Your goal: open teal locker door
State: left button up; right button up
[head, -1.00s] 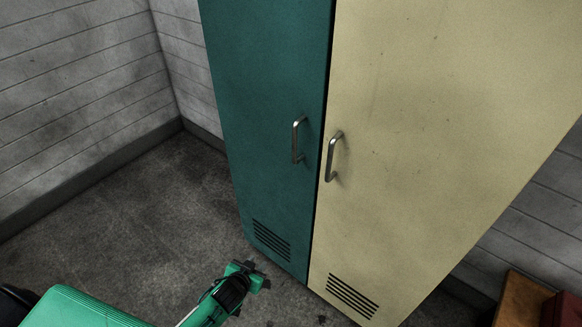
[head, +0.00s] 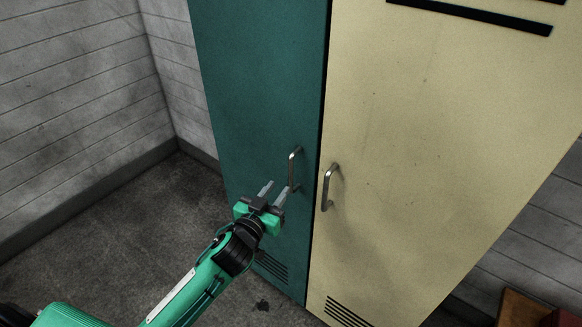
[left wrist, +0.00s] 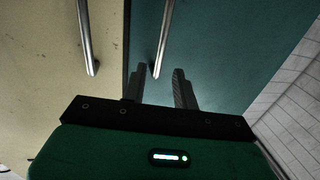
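The teal locker door (head: 245,100) is shut, flush beside the cream door. Its metal bar handle (head: 292,168) stands upright near the door's right edge. My left gripper (head: 275,189) is just below and left of this handle in the head view, fingers pointing up toward it. The fingers are apart and nothing is between them. In the left wrist view the gripper fingers (left wrist: 158,82) are open, with the teal door's handle (left wrist: 164,40) beyond them, its end near the left finger. Whether a finger touches the handle I cannot tell. My right gripper is not in view.
The cream locker door (head: 400,150) with its own handle (head: 329,187) is right next to the teal one. Bare floor (head: 110,225) lies to the left, up to the plank walls (head: 70,90). A brown object (head: 522,308) sits at the lower right.

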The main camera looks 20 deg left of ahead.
aim_at(290, 172)
pick_arm(q)
jog(key=w, duration=0.2)
jog(key=w+p, duration=0.1)
jog(key=w, duration=0.2)
jog(key=w+d+p, duration=0.1)
jog(key=w, duration=0.2)
jog(key=shift+d, duration=0.1)
jog(key=shift+w, duration=0.45)
grip_shut()
